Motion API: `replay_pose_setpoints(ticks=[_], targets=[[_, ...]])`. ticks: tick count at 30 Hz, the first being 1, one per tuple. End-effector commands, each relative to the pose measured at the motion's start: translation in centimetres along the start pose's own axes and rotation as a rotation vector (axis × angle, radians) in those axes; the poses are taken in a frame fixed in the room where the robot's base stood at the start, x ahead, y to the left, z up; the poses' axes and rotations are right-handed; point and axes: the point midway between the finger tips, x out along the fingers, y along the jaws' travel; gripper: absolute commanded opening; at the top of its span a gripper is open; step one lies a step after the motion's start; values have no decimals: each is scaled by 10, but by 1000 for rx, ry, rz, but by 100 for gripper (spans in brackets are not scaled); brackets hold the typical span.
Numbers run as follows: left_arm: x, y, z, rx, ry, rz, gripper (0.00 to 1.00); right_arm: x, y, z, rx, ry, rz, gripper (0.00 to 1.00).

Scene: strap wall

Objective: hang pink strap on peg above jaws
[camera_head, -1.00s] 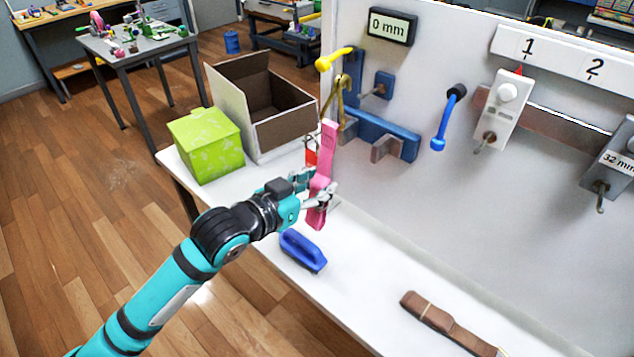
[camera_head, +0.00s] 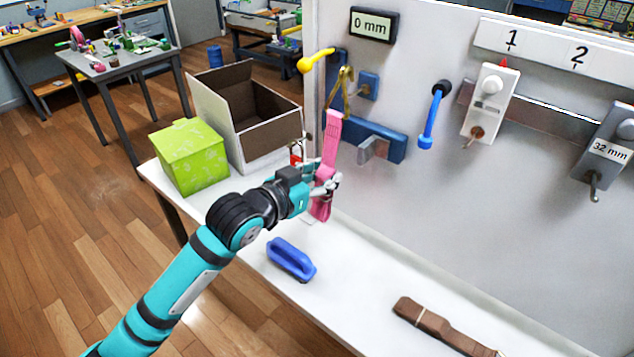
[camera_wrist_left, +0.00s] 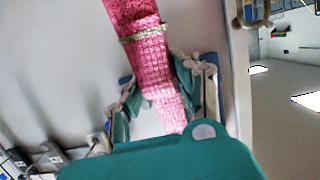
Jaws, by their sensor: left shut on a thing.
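The pink strap (camera_head: 332,135) hangs upright in my left gripper (camera_head: 325,182), which is shut on its lower part. In the left wrist view the strap (camera_wrist_left: 148,55) runs up out of the gripper (camera_wrist_left: 165,105), with a pale band around it. A small blue plate with a grey peg (camera_head: 366,88) is on the wall, right of the brass hook (camera_head: 342,92). Below it is a blue rail with grey jaws (camera_head: 374,147). The strap's top end is left of the jaws and below the peg; its gap from the wall is unclear. My right gripper is not in view.
A yellow lever (camera_head: 316,60) and a blue lever (camera_head: 433,115) stick out from the wall. The white bench (camera_head: 350,275) holds an open cardboard box (camera_head: 265,135), a green box (camera_head: 188,157), a blue handled block (camera_head: 291,260) and a brown strap (camera_head: 440,325).

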Motion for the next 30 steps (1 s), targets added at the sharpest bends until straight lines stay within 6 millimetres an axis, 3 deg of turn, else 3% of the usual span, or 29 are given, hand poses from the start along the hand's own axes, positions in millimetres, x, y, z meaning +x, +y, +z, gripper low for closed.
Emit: replay_pose_setpoints(ticks=[13, 30], targets=[[27, 1, -4, 1, 3, 1, 0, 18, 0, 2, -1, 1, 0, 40], [42, 0, 4, 0, 2, 1, 0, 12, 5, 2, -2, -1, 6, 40]])
